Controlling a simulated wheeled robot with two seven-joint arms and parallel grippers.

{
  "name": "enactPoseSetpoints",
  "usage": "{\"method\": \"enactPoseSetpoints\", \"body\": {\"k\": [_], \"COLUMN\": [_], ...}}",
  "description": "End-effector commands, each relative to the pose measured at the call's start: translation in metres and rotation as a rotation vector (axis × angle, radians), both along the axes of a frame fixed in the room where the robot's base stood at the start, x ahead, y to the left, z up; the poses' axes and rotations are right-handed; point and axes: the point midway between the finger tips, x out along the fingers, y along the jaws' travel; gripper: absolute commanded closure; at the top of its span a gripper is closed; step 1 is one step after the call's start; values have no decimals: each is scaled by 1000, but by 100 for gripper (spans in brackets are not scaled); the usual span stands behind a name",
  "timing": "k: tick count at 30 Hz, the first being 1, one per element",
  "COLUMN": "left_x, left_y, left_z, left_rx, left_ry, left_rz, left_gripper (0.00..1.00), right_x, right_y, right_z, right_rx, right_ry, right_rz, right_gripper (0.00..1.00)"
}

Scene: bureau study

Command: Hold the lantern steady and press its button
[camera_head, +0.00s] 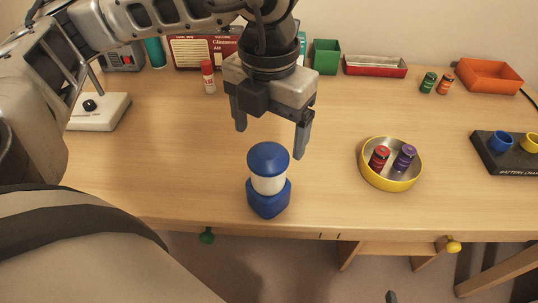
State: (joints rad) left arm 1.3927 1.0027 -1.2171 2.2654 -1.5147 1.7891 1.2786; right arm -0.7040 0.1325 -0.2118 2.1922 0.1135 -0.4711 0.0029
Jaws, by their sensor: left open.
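The lantern (268,182) stands upright on the wooden desk near its front edge. It has a blue cap, a whitish middle band and a blue base. I cannot make out its button. My left gripper (270,143) is above and behind the lantern in the picture, fingers pointing down and spread apart. It is open and empty, and does not appear to touch the lantern.
A yellow-rimmed bowl (391,184) with a red and a purple battery is right of the lantern. A black battery charger (505,154) sits at the far right. A green box (325,57), a red tray (375,66) and an orange tray (489,76) line the back.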

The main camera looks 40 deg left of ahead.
Motion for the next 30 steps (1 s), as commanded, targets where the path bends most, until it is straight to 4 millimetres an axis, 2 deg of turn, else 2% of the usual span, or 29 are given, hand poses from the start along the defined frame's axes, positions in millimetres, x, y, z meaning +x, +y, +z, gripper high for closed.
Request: {"method": "enactPoseSetpoints", "body": {"k": [3, 10, 15, 24, 26, 30], "left_x": [-1, 0, 0, 0, 0, 0], "left_y": [1, 0, 0, 0, 0, 0], "left_z": [-25, -59, -70, -71, -71, -71], "left_rx": [1, -1, -1, -2, -2, -1], "left_ry": [4, 2, 0, 0, 0, 0], "left_rz": [1, 0, -1, -1, -1, -1], "left_gripper": [17, 17, 17, 17, 30, 69], "right_x": [1, 1, 2, 3, 4, 4], "right_y": [0, 0, 0, 1, 1, 1], "right_z": [0, 0, 1, 3, 3, 3], "right_rx": [0, 0, 0, 0, 1, 1], "right_ry": [-4, -9, -12, -18, -18, -18], "right_rz": [0, 0, 1, 1, 2, 2], "right_gripper": [17, 17, 17, 17, 17, 17]}}
